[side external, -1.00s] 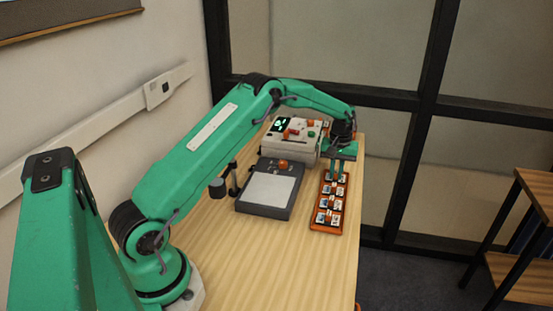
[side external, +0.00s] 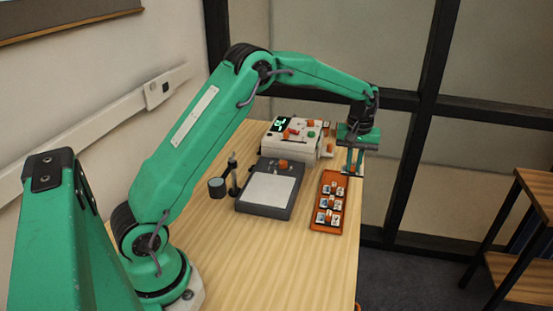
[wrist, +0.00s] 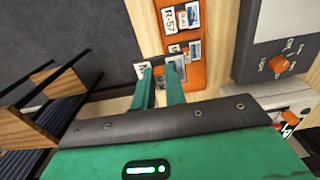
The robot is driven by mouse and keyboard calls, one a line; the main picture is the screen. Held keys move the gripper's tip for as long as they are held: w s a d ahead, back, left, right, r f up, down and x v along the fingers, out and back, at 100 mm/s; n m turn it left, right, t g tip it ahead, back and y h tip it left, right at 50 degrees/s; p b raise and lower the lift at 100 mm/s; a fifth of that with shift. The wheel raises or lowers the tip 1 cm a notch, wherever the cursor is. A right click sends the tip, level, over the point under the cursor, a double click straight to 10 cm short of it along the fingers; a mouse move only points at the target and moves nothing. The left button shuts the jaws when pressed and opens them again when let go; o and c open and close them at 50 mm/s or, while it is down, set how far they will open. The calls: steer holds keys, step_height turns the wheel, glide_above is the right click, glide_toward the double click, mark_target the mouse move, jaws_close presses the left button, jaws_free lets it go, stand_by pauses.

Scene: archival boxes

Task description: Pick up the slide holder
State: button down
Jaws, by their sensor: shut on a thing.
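The tray also shows in the wrist view (wrist: 183,85).
A grey light box (side external: 268,190) with a pale panel lies left of the tray. A white device (side external: 283,145) with a green display and orange knobs stands behind it. A dark cylinder (side external: 217,187) stands further left. The table's right edge is close to my gripper.

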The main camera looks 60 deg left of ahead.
steer(key=shift+s+d+r, duration=0.25)
steer(key=shift+d+r, duration=0.3)
steer(key=shift+d, duration=0.35)
steer(key=shift+a, duration=0.1)
steer(key=shift+s+a, duration=0.4)
steer(key=s+a, duration=0.6)
steer(key=s, duration=0.2)
steer(key=s+a, duration=0.5)
steer(key=s, duration=0.4)
steer(key=shift+s+a, duration=0.3)
steer(key=shift+a, duration=0.1)
steer(key=shift+f, duration=0.15)
steer(key=shift+f, duration=1.35)
steer(key=shift+f, duration=0.15)
